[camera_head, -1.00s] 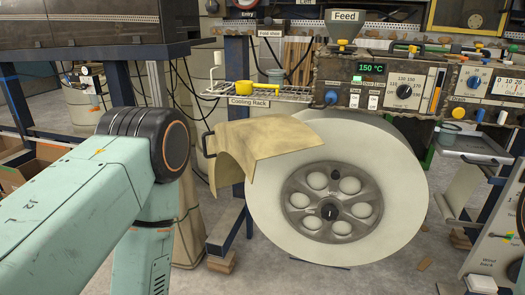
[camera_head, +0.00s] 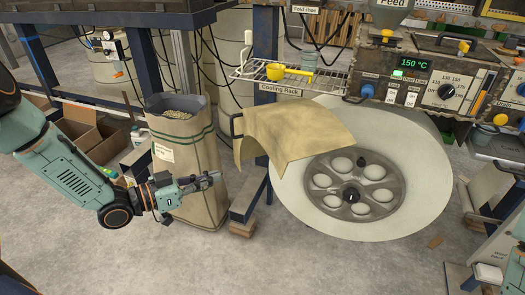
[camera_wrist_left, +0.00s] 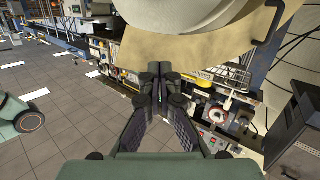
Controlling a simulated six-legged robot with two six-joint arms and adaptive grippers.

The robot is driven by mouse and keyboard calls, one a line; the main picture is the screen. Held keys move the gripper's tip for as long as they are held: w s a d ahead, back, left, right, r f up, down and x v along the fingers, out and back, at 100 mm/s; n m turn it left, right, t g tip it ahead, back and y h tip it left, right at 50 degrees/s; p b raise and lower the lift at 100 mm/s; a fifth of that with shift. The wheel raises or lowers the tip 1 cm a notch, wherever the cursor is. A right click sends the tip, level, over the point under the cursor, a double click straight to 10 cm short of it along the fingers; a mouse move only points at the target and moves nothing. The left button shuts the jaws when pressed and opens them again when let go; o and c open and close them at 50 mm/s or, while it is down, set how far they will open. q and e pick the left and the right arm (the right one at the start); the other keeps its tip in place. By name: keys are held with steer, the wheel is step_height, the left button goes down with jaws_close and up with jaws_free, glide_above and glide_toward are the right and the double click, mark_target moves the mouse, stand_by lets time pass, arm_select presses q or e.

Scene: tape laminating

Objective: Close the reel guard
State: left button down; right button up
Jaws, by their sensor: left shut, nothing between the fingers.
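The reel guard (camera_head: 290,132) is a tan curved cover over the upper left of the large white reel (camera_head: 425,175). Its black handle (camera_head: 236,125) sticks out at its left end. The reel's grey hub (camera_head: 352,188) and most of its face are uncovered. My left gripper (camera_head: 217,177) is shut and empty, left of the guard and lower in the picture, apart from the handle. In the left wrist view its fingertips (camera_wrist_left: 163,72) are together in front of the tan guard (camera_wrist_left: 190,48). The handle (camera_wrist_left: 270,22) shows at upper right there. My right gripper is not in view.
A paper sack (camera_head: 183,160) of pellets stands right behind my left gripper. The cooling rack (camera_head: 290,78) is above the guard. A control panel (camera_head: 430,85) reading 150 °C is at upper right. Open floor (camera_head: 240,265) lies in front.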

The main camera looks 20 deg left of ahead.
arm_select(q)
step_height(320, 180, up, 3)
steer(key=s+d+m+g+h, duration=0.1)
steer(key=s+d+m+h, duration=0.1)
steer(key=d+m+h, duration=0.1)
steer(key=b, duration=0.5)
glide_toward(281, 160)
steer(key=x, duration=0.5)
steer(key=shift+w+f, duration=0.2)
steer(key=shift+w, duration=0.1)
steer(key=shift+w+d+r, duration=0.2)
steer(key=shift+w+d, duration=0.15)
steer(key=shift+d, duration=0.2)
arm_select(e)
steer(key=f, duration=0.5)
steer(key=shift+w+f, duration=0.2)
arm_select(q)
steer(key=shift+w+f, duration=0.1)
steer(key=shift+w, duration=0.05)
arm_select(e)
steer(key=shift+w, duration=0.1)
arm_select(q)
steer(key=shift+d, duration=0.1)
